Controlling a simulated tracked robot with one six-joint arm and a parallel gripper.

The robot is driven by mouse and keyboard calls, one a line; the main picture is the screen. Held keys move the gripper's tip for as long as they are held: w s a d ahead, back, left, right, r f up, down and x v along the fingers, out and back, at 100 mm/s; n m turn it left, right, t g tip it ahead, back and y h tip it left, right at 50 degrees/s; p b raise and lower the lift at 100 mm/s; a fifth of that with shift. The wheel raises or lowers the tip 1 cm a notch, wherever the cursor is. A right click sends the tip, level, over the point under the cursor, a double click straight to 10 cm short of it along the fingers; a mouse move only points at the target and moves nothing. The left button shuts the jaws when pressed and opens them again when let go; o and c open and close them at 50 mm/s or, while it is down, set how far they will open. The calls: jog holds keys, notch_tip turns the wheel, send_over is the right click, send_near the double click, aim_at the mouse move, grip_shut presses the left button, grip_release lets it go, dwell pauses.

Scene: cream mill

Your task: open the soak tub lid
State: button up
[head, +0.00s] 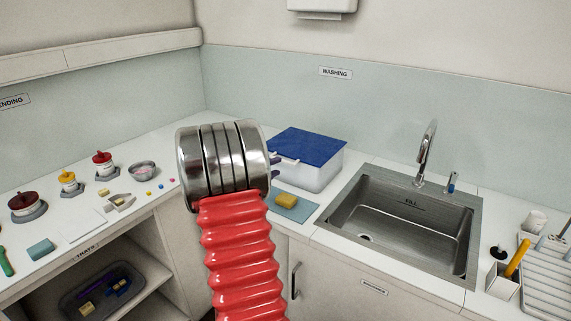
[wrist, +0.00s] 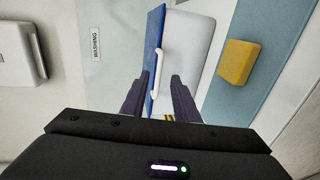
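The soak tub (head: 318,176) is a white box on the counter left of the sink, and its blue lid (head: 312,143) lies shut on it. A white bar handle (head: 287,159) sits at the lid's front edge. In the wrist view the picture is turned, with the blue lid (wrist: 154,45) edge-on, the white tub (wrist: 188,45) and the handle (wrist: 159,66). My gripper (head: 275,167) is at the tub's front left, partly hidden by my arm. In the wrist view my gripper (wrist: 160,76) is open, with the handle between its two dark fingers; contact is not clear.
A yellow sponge (head: 286,201) lies on a blue mat (head: 301,212) before the tub. The sink (head: 400,222) with its tap (head: 427,152) is to the right. Jars, a bowl (head: 142,170) and small items stand on the left counter. The wall is behind the tub.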

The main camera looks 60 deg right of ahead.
aim_at(286, 162)
jog(key=x, duration=0.8)
grip_shut()
jog(key=shift+f, duration=0.1)
jog(key=shift+a+f, duration=0.1)
jog(key=shift+a, duration=0.1)
